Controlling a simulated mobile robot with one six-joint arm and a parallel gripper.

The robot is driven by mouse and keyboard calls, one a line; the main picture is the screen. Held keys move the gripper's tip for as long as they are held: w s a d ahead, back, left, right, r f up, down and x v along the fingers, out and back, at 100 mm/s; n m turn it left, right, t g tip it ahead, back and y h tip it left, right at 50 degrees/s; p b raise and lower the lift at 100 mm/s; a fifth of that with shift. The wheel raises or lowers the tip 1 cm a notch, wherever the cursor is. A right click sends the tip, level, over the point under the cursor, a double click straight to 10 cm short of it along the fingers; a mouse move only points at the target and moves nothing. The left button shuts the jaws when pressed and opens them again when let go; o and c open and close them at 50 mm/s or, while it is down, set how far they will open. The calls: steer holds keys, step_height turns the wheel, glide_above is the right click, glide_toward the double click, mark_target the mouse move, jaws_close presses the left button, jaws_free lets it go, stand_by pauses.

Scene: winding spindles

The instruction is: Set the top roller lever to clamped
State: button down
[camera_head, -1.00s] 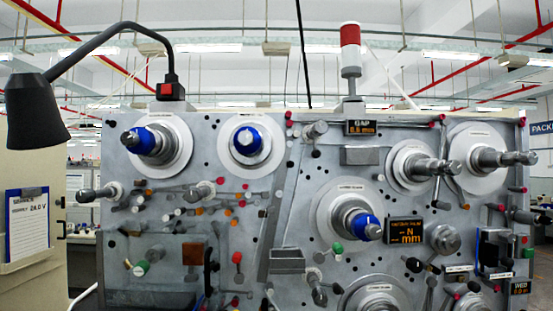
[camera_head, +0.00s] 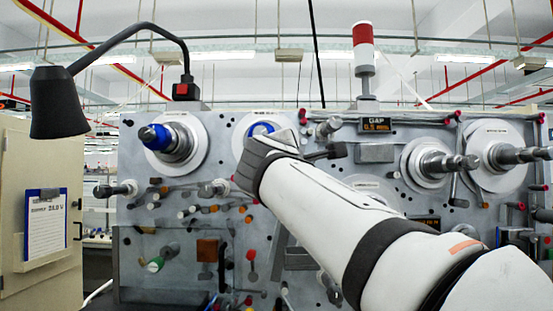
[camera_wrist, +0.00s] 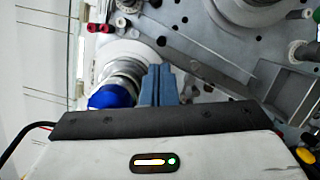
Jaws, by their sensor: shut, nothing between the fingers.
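The grey machine panel (camera_head: 135,232) carries several small levers with coloured knobs. I cannot tell which is the top roller lever. One short lever with a dark knob (camera_head: 336,150) shows beside my wrist, under a metal roller (camera_head: 327,127). In the wrist view my gripper (camera_wrist: 157,73) is shut and empty, its blue-grey fingers pointing at the panel. In the head view my wrist covers part of the panel and hides the fingers.
Several spindles stick out of the panel, including a blue-tipped one (camera_head: 157,138) at left and metal ones (camera_head: 440,162) at right. A black lamp (camera_head: 58,103) and a red-and-white signal light (camera_head: 363,45) rise above it. A grey bracket (camera_wrist: 275,96) lies right of the fingers.

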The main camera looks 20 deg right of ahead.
steer(key=shift+w, duration=0.1)
steer(key=w+d+r+p, duration=0.2)
steer(key=w+d+p, duration=0.3)
steer(key=w+d, duration=0.2)
steer(key=shift+w+d, duration=0.25)
steer(key=shift+d, duration=0.55)
steer(key=shift+a+f, duration=0.1)
steer(key=shift+a, duration=0.1)
